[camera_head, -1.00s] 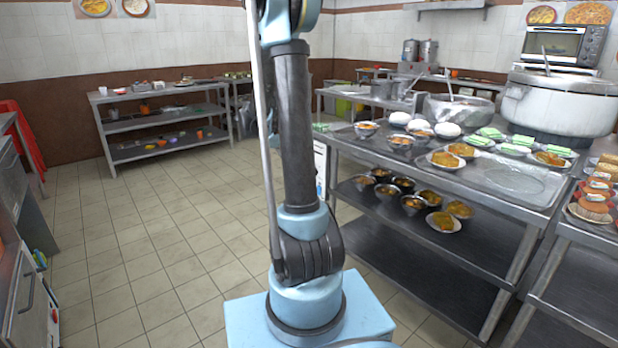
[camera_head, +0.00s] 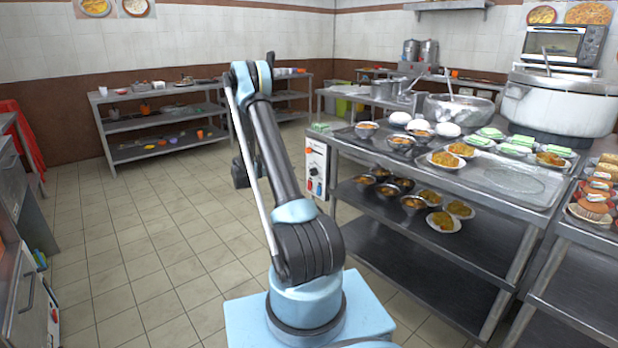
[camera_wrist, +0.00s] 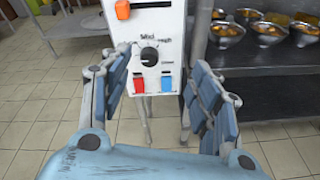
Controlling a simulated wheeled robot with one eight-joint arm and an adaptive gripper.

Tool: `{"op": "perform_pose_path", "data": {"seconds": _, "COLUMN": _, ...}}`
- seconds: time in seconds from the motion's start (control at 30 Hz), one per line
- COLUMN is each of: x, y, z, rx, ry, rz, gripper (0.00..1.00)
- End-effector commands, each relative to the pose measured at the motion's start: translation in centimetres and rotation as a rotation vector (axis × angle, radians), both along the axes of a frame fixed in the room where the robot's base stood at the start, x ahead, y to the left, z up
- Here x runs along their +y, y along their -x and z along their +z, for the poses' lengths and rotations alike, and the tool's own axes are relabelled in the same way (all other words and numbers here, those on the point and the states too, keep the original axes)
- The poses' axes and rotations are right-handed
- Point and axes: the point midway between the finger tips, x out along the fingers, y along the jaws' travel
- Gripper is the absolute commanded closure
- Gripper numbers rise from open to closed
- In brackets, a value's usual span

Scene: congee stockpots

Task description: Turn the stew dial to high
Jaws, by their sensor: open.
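A white control panel (camera_head: 316,168) is mounted at the near left end of the steel counter. In the wrist view the panel (camera_wrist: 171,45) faces me, with a round black dial (camera_wrist: 149,57) at its middle. Small labels ring the dial, one above it seeming to read "Mid"; its exact pointer direction is too small to tell. My gripper (camera_wrist: 155,72) is open and empty. Its two blue-grey fingers stand apart to the left and right of the dial in the picture, and I see no contact with it.
Bowls of food (camera_wrist: 228,33) stand on the shelf right of the panel. Tiled floor (camera_head: 150,270) is open to the left.

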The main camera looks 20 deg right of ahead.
Motion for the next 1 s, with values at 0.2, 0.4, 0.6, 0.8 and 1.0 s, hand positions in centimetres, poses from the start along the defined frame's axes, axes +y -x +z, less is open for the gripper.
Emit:
{"op": "perform_pose_path", "data": {"seconds": 0.2, "x": 0.4, "y": -1.8, "z": -5.2, "rx": 0.09, "ry": 0.146, "rz": 0.03, "gripper": 0.43}}
{"op": "perform_pose_path", "data": {"seconds": 0.4, "x": 0.7, "y": -2.4, "z": -8.7, "rx": 0.157, "ry": 0.251, "rz": 0.043, "gripper": 0.43}}
{"op": "perform_pose_path", "data": {"seconds": 0.6, "x": 0.8, "y": -2.4, "z": -10.3, "rx": 0.187, "ry": 0.299, "rz": 0.047, "gripper": 0.43}}
{"op": "perform_pose_path", "data": {"seconds": 0.8, "x": -0.6, "y": -2.9, "z": -10.4, "rx": 0.191, "ry": 0.304, "rz": 0.046, "gripper": 0.43}}
{"op": "perform_pose_path", "data": {"seconds": 1.0, "x": -3.7, "y": -4.0, "z": -10.4, "rx": 0.192, "ry": 0.304, "rz": 0.044, "gripper": 0.43}}
